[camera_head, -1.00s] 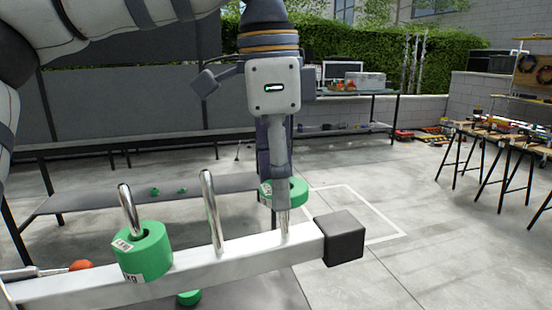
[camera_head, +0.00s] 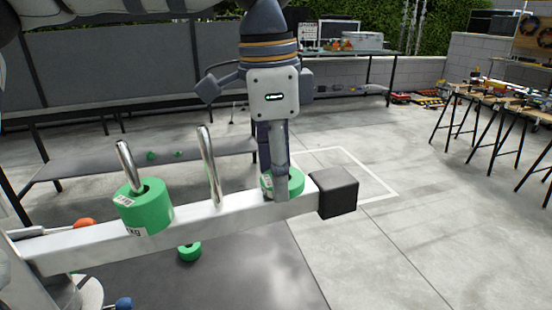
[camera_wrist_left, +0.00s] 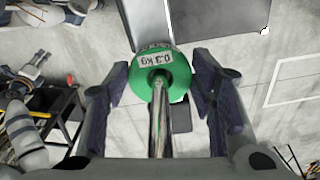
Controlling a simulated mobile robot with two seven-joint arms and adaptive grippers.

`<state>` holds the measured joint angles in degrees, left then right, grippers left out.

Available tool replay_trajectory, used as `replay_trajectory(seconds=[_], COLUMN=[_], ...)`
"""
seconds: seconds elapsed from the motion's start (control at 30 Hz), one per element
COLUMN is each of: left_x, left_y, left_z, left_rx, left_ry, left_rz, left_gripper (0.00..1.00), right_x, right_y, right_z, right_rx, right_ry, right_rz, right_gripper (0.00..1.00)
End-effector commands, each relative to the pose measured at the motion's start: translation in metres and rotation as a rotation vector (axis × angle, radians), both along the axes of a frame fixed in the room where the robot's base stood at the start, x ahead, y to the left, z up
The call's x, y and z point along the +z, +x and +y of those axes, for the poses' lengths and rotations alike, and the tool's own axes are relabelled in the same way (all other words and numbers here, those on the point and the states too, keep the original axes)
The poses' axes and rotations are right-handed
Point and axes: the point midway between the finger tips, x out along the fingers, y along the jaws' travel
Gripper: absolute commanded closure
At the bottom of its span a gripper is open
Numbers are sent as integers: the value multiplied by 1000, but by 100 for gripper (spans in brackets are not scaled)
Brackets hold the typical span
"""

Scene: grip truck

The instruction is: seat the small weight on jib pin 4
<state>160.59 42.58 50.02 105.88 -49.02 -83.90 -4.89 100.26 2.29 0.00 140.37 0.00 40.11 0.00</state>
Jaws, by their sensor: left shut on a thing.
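The small green weight (camera_head: 268,184), labelled 0.3 kg in the wrist view (camera_wrist_left: 178,84), is low at the outer end of the white jib beam (camera_head: 245,212). A larger green weight (camera_head: 147,208) sits around another pin (camera_head: 127,165). No pin numbers are readable.
A black block (camera_head: 334,192) caps the beam's outer end. A red-tipped tool (camera_head: 84,224) shows at the left. Trestle tables stand far right, and the paved floor between is clear.

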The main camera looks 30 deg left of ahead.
Motion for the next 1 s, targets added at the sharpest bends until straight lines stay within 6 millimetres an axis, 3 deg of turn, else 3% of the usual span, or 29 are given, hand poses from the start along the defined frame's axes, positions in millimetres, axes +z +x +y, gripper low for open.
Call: replay_trajectory(seconds=[0.27, 0.3, 0.37, 0.73, 1.0], left_x=[0, -1, -1, 4, 72], left_y=[0, 0, 0, 0, -3], left_z=[0, 0, 0, 1, 3], left_rx=[0, 0, 0, 1, 2], left_ry=[0, 0, 0, 2, 2], left_rz=[0, 0, 0, 1, -6], left_gripper=[70, 41, 27, 26, 26], right_x=[0, 0, 0, 0, 0], right_y=[0, 0, 0, 0, 0], right_z=[0, 0, 0, 0, 0], right_rx=[0, 0, 0, 0, 0], right_ry=[0, 0, 0, 0, 0], right_rz=[0, 0, 0, 0, 0], right_gripper=[60, 60, 60, 60, 60])
